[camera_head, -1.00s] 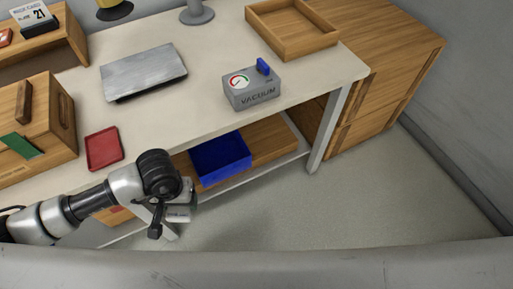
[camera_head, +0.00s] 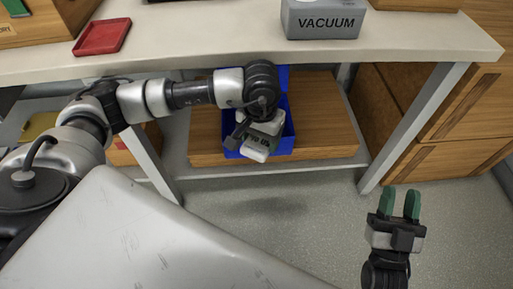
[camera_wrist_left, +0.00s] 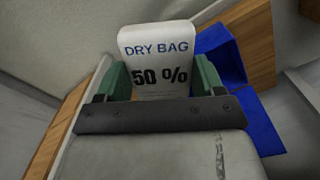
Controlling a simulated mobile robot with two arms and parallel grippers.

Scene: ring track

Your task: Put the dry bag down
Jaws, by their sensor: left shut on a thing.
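The dry bag (camera_wrist_left: 155,65) is a white packet marked "DRY BAG 50 %" in the left wrist view. My left gripper (camera_wrist_left: 162,82) is shut on it, with a green finger on each side. In the head view the bag (camera_head: 255,154) shows in front of the blue bin (camera_head: 289,128), below the tabletop; I cannot tell whether it touches the bin. The bin also shows in the left wrist view (camera_wrist_left: 218,55). My left arm hides much of the bin. My right gripper (camera_head: 399,204) is open and empty at the lower right, over the floor.
The bin sits on a wooden lower shelf (camera_head: 330,125) under the workbench (camera_head: 215,52). A bench leg (camera_head: 418,120) stands right of the shelf. Wooden drawers (camera_head: 470,120) are further right. A red tray (camera_head: 102,36) and the vacuum box (camera_head: 322,20) are on the bench.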

